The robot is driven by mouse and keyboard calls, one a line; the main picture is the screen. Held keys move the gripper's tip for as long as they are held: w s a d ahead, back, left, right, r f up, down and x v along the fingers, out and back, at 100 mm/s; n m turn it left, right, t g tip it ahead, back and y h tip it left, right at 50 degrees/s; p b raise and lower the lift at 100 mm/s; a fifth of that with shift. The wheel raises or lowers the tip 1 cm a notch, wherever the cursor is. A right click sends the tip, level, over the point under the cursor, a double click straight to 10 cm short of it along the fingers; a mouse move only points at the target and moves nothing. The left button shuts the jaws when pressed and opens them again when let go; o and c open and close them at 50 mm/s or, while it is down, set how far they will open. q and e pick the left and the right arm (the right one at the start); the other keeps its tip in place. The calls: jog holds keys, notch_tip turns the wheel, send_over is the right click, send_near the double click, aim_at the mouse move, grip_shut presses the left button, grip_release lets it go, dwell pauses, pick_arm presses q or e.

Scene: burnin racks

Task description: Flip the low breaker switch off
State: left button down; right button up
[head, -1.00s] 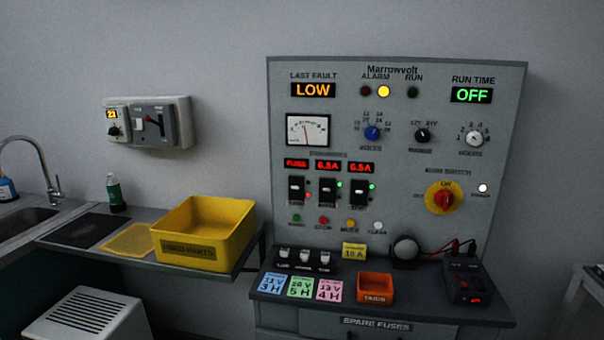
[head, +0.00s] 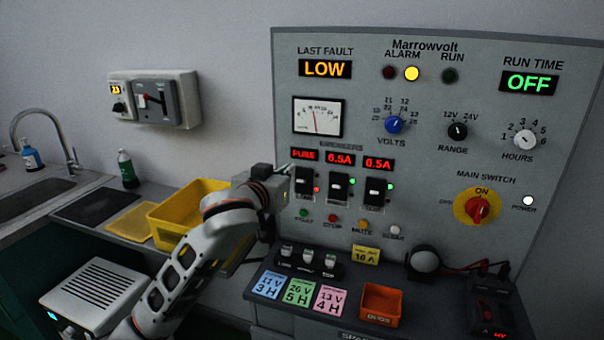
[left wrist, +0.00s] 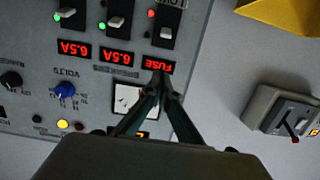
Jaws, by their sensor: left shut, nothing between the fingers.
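The breaker under the red FUSE display, the leftmost of three in the head view, is a black switch (head: 305,187) with a red light beside it. In the upside-down left wrist view this breaker (left wrist: 166,22) has a pale lever, and the lettering by it is cut off at the top edge. My left gripper (head: 287,169) is at the panel's left side, just left of this breaker. In the left wrist view its fingers (left wrist: 158,78) are shut and empty, their tips over the edge of the FUSE display (left wrist: 158,64). Whether they touch the panel is unclear. My right gripper is not in view.
Two more breakers (head: 338,187) (head: 375,192) with green lights stand to the right. A yellow bin (head: 163,232) sits on the shelf behind my left arm. Fuses, coloured cards and an orange bin (head: 381,304) lie on the ledge below.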

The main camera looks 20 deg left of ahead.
aim_at(303, 158)
pick_arm(q)
jog(key=shift+s, duration=0.15)
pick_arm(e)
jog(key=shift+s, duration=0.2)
pick_arm(q)
jog(key=w, duration=0.3)
jog(key=w+f, duration=0.1)
jog(key=w, duration=0.6)
jog(key=shift+d+f, duration=0.15)
jog(key=shift+f, duration=0.1)
jog(key=shift+s+f+p, duration=0.2)
jog(key=shift+s+f, duration=0.05)
jog(key=shift+f, duration=0.35)
jog(key=shift+s+f+p, duration=0.15)
jog(key=shift+s+f, duration=0.1)
jog(key=shift+f, duration=0.35)
jog(key=shift+s+f, duration=0.4)
jog(key=shift+f, duration=0.25)
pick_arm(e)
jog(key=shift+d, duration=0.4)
pick_arm(q)
jog(key=shift+f, duration=0.1)
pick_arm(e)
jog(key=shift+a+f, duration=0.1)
